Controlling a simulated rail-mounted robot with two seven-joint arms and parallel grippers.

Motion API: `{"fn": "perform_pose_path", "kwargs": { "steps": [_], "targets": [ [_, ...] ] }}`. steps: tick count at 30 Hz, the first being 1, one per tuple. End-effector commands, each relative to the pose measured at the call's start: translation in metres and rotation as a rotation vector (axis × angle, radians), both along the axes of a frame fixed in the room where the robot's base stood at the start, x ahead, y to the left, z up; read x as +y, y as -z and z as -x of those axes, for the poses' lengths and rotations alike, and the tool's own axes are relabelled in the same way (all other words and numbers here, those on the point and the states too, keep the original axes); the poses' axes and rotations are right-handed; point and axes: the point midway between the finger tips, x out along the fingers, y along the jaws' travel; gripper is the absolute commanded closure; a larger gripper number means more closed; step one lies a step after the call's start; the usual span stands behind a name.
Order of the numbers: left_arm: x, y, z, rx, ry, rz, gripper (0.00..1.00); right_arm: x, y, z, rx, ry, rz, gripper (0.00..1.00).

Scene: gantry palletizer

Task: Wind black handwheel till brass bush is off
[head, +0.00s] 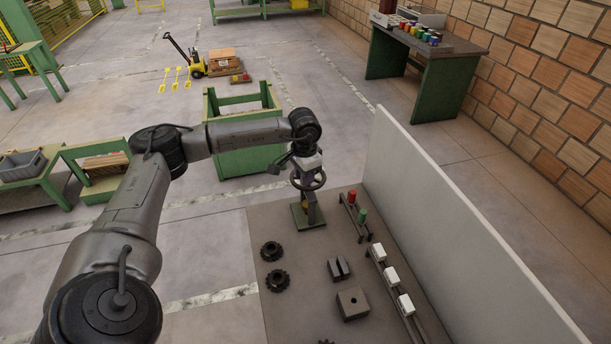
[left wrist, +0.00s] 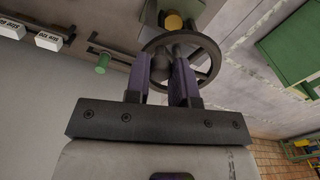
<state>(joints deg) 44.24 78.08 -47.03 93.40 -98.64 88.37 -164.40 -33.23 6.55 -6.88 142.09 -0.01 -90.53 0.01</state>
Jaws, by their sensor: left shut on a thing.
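The black handwheel (head: 322,181) sits on a small press standing on a green base plate (head: 303,222). It also shows in the left wrist view (left wrist: 214,52), with its rim and spokes behind my fingers. My left gripper (head: 306,168) reaches down onto the wheel from above. In the left wrist view its two purple-sided fingers (left wrist: 165,60) are shut on the wheel's dark middle part. The brass bush (left wrist: 173,20) shows as a yellow round piece beyond the rim, below the wheel. How it sits on the press is partly hidden. My right gripper is not in view.
The grey bench carries black gears (head: 272,251), dark blocks (head: 352,304), a rack with a red and a green cylinder (head: 362,216), and white labelled blocks (head: 391,276). A pale upright panel (head: 420,200) closes the right side. A green crate (head: 245,160) stands behind.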

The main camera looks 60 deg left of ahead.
Motion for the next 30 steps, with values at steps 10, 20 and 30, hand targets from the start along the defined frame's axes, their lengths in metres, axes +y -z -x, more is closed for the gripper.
{"fn": "perform_pose_path", "kwargs": {
  "steps": [10, 20, 30],
  "targets": [
    [-0.0003, -0.0015, 0.0, -0.002, 0.009, 0.002, 1.0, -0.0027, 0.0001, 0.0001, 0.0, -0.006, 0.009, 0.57],
    [0.0, -0.0009, 0.0001, -0.001, 0.008, 0.001, 0.56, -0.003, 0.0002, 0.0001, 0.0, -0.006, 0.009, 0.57],
    [0.0003, -0.0027, 0.0001, -0.001, 0.007, 0.0, 0.52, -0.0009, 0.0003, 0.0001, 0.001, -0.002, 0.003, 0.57]
  ]
}}
